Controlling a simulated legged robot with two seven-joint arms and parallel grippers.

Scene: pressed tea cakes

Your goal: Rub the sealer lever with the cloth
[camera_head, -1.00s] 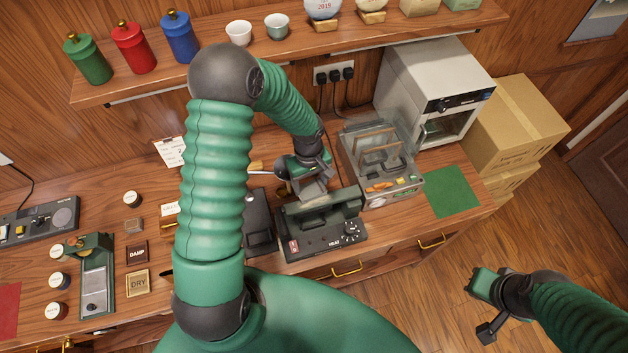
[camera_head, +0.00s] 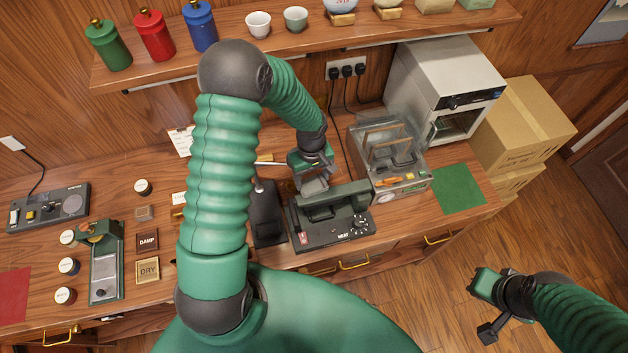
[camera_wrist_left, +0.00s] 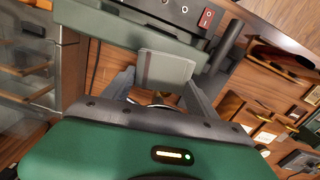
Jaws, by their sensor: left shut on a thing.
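The heat sealer (camera_head: 333,235) stands on the counter, a dark green machine with a red switch and a dial. Its long dark green upper bar (camera_head: 338,199), which looks like the lever, lies along the top; it also shows in the left wrist view (camera_wrist_left: 125,30). My left gripper (camera_head: 313,178) is shut on a folded grey cloth (camera_wrist_left: 165,69) at the back side of this bar. The cloth appears against or very close to the bar; contact cannot be told for sure. My right gripper (camera_head: 474,284) hangs over the floor, away from the counter, its jaws unclear.
A clear-sided machine (camera_head: 388,160) stands close right of the sealer, and a dark flat device (camera_head: 267,215) close left. A green mat (camera_head: 458,189) lies bare at the right end. A shelf (camera_head: 290,48) with canisters and cups runs above the counter.

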